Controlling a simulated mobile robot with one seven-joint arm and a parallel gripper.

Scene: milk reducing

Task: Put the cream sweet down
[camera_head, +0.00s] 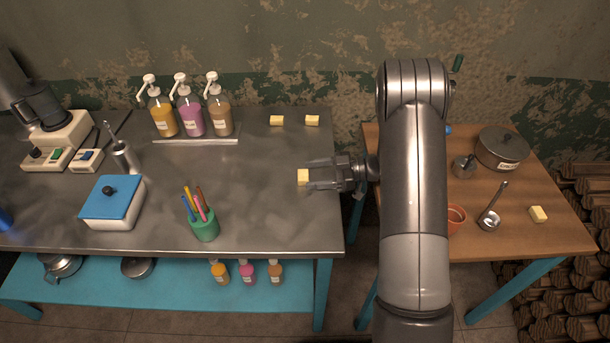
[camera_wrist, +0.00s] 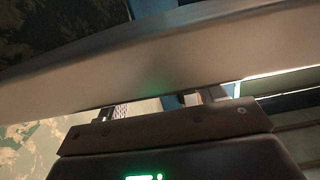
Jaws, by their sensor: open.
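A cream sweet (camera_head: 303,176) is on or just over the right part of the metal table (camera_head: 270,215), near the table's right end. My gripper (camera_head: 312,175) reaches in from the right with its fingers apart, one on the far side of the sweet and one on the near side. I cannot tell whether the sweet touches a finger. Two more cream sweets (camera_head: 276,120) (camera_head: 312,120) lie at the table's back edge, and another sweet (camera_head: 538,214) is on the wooden table. In the wrist view, a broad grey slab hides most of the fingers.
Pump bottles (camera_head: 192,117) stand at the back. A green pen cup (camera_head: 204,227) and a blue-lidded box (camera_head: 111,203) stand to the left. The wooden table (camera_head: 515,231) on the right holds a lidded pot (camera_head: 501,150) and a ladle (camera_head: 490,218). Table space left of my gripper is clear.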

